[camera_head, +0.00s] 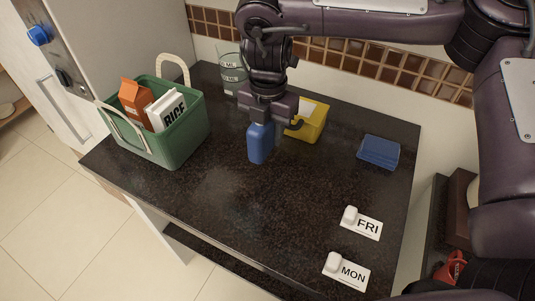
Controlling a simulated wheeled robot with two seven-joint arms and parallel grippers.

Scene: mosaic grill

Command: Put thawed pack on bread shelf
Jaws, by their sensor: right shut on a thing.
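My right gripper (264,122) reaches down over the middle of the dark counter. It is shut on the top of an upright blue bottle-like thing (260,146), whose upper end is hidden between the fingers. I cannot tell whether its base touches the counter. A flat blue block or pack (378,152) lies apart at the right of the counter. Nothing shows by label which thing is the thawed pack. No bread shelf can be made out. My left gripper is not in view.
A green basket (184,150) with an orange carton (133,98) and a RICE box (167,112) stands left. A yellow box (310,122) and clear container (231,70) stand behind. FRI (366,227) and MON (350,274) cards lie front right. The counter's (225,205) front middle is clear.

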